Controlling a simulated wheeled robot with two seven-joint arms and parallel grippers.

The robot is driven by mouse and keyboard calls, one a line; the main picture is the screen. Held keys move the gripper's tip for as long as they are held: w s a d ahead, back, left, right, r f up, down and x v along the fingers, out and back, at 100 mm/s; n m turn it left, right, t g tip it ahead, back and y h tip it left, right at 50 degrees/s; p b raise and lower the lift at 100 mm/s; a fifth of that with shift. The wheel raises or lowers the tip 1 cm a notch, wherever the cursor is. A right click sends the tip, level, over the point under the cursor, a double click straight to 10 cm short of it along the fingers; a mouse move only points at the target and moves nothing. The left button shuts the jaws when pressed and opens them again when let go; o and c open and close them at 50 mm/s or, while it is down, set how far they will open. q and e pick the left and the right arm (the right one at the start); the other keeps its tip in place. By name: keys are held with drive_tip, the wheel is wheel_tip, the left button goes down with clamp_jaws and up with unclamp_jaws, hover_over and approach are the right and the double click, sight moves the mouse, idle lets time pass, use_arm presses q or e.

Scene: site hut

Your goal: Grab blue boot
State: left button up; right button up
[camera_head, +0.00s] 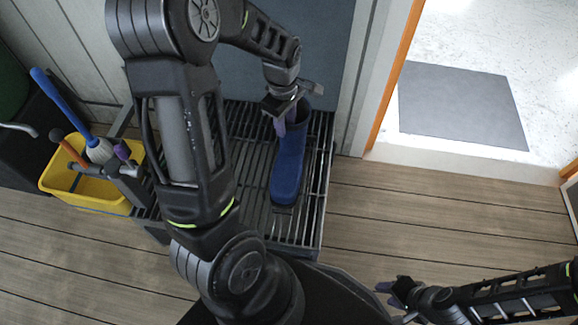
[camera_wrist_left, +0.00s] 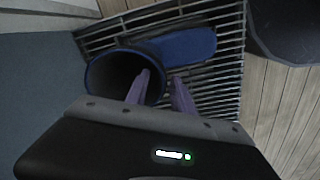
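The blue boot (camera_head: 289,165) stands on a dark slatted rack (camera_head: 310,222), toe toward the bottom of the head view. In the left wrist view the boot (camera_wrist_left: 188,45) shows its round dark opening. My left gripper (camera_head: 287,122) is at the top of the boot. In the left wrist view its two purple fingers (camera_wrist_left: 161,78) are apart and straddle the boot's rim, one over the opening and one outside. I see no clear contact with the wall. My right gripper (camera_head: 393,300) is low at the right, open and empty, away from the boot.
A yellow bucket (camera_head: 100,192) with a blue-handled brush (camera_head: 62,103) stands left of the rack. A grey panel (camera_wrist_left: 32,95) is behind the rack. An orange-edged doorway (camera_head: 393,75) and a grey mat (camera_head: 462,105) are at the right. The plank floor (camera_head: 410,205) right of the rack is clear.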

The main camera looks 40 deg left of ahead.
sight(286, 143)
use_arm(q)
wheel_tip(286, 143, down, 5)
drive_tip(key=shift+w+r+b, duration=0.1)
drive_tip(key=shift+r+b, duration=0.05)
drive_tip(key=shift+b, duration=0.7)
drive_tip(key=shift+c, duration=0.4)
clamp_jaws()
drive_tip(key=shift+r, duration=0.1)
idle(0.6)
